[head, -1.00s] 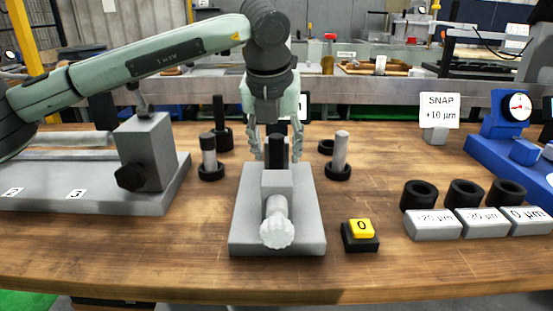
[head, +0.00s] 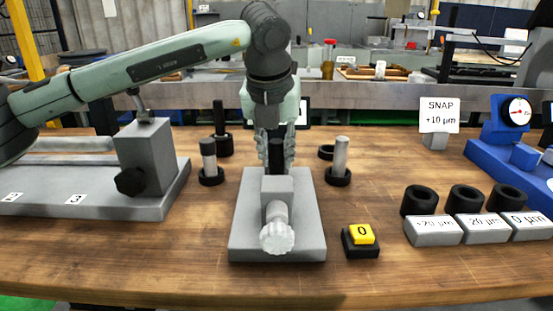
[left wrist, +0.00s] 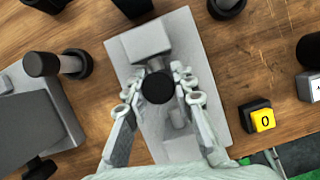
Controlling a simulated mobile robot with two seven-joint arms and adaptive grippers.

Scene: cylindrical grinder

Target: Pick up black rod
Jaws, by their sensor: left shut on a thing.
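The black rod (head: 276,156) stands upright at the grey clamp fixture (head: 306,233) in the middle of the table. In the left wrist view its round black end (left wrist: 158,87) shows between the fingers. My left gripper (head: 276,148) points down and is shut on the black rod, with fingers on both sides of it. The gripper also shows in the left wrist view (left wrist: 160,92). The rod's lower end is hidden by the fixture's block in the head view. My right gripper is out of view.
A two-tone rod (head: 208,154), a grey rod (head: 340,154) and another black rod (head: 219,117) stand in black bases nearby. A grey machine block (head: 147,155) is at left. A yellow button (head: 361,234), black rings and labelled blocks (head: 433,231) lie at right.

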